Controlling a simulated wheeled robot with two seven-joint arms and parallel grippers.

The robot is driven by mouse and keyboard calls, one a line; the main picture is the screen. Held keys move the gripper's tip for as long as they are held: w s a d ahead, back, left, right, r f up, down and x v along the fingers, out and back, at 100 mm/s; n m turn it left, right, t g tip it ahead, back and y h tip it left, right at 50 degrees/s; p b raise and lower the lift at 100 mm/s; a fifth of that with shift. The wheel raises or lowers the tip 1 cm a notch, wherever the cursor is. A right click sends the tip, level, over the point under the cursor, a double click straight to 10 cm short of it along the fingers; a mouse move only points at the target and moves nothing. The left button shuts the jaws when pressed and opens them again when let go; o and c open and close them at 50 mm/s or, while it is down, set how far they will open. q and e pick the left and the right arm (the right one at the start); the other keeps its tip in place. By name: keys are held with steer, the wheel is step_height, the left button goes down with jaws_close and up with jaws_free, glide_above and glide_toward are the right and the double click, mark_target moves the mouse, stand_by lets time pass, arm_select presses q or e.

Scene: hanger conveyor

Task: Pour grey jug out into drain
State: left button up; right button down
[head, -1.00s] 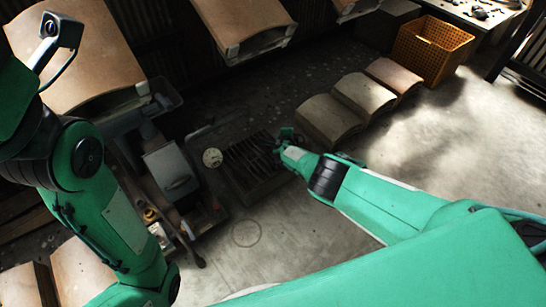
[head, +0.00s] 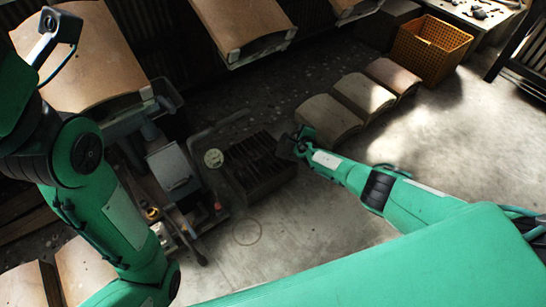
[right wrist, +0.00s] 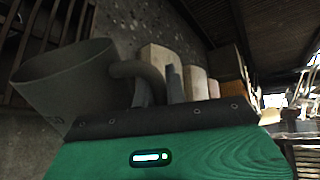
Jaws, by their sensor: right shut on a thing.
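The grey jug (right wrist: 68,85) is in my right gripper (head: 303,138). In the right wrist view it leans over, with its wide mouth toward the upper left and its curved handle (right wrist: 138,70) at the jaws. In the head view the jug (head: 286,148) is a small dark shape left of the gripper, by the right edge of the drain. The drain (head: 258,166) is a dark slatted grate on the floor; dark bars also show in the right wrist view (right wrist: 52,22). Whether anything flows from the jug cannot be told.
A grey machine with a box (head: 172,168) and a round dial (head: 213,158) stand left of the drain. Curved tan blocks (head: 330,118) lie behind and right of it. An orange crate (head: 430,48) is at the back right.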

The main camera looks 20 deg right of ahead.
steer(key=shift+d, duration=0.1)
steer(key=d+m+b, duration=0.1)
steer(key=b, duration=0.2)
steer(key=s+d+m+t+y+b, duration=0.1)
steer(key=d+m+b, duration=0.1)
steer(key=b, duration=0.2)
steer(key=shift+s+f+t+y, duration=0.15)
steer(key=shift+s+t+y, duration=0.05)
steer(key=shift+t+y, duration=0.1)
steer(key=shift+s+d+r+b, duration=0.1)
steer(key=shift+r+b, duration=0.1)
steer(key=shift+b, duration=0.25)
steer(key=shift+r, duration=0.15)
steer(key=f+m+b, duration=0.1)
steer(key=b, duration=0.3)
steer(key=f+m+t+b, duration=0.1)
steer(key=b, duration=0.3)
steer(key=d+f+m+t+y+b, duration=0.1)
steer(key=m+b, duration=0.1)
steer(key=b, duration=0.3)
steer(key=shift+s+f, duration=0.1)
steer(key=shift+s, duration=0.15)
steer(key=shift+b, duration=0.65)
steer(key=shift+r, duration=0.2)
